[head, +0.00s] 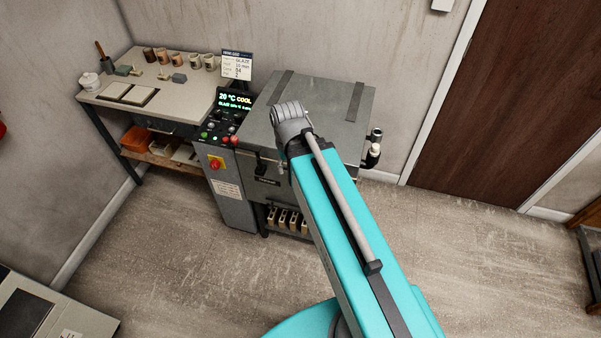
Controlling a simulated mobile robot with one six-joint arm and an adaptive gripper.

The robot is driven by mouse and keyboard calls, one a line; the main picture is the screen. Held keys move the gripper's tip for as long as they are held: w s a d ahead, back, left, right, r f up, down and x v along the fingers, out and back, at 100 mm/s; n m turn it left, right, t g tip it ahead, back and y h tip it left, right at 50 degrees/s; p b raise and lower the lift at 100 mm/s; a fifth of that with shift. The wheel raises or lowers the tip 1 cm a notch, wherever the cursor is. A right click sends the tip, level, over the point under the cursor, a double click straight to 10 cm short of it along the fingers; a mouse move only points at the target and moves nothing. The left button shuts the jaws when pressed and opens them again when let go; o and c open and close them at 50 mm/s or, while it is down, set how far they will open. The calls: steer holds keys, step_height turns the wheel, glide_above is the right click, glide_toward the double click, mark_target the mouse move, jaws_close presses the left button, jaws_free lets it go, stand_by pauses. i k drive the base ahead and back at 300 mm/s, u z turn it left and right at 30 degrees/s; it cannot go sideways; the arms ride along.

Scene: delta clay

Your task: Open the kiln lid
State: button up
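The kiln (272,195) is a grey metal box on a dark stand by the back wall. Its flat grey lid (325,92) has two dark straps across it and lies level, shut on the body. A dark latch or handle (262,166) shows on the kiln's front near the left corner. My turquoise arm reaches up from the bottom right, and its grey joint is in front of the lid's front part. My gripper is not visible. Part of the kiln's front is hidden behind the arm.
A control cabinet (232,200) with a red switch stands left of the kiln; its display (235,100) reads 20 °C COOL. A workbench (165,92) with cups and tools is at the left. A brown door (500,100) is at the right. The floor in front is mostly clear.

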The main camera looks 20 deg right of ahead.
mark_target(339, 111)
steer(key=k, duration=1.6)
steer(key=z, duration=0.6)
steer(key=i, duration=1.05)
steer(key=u, duration=0.1)
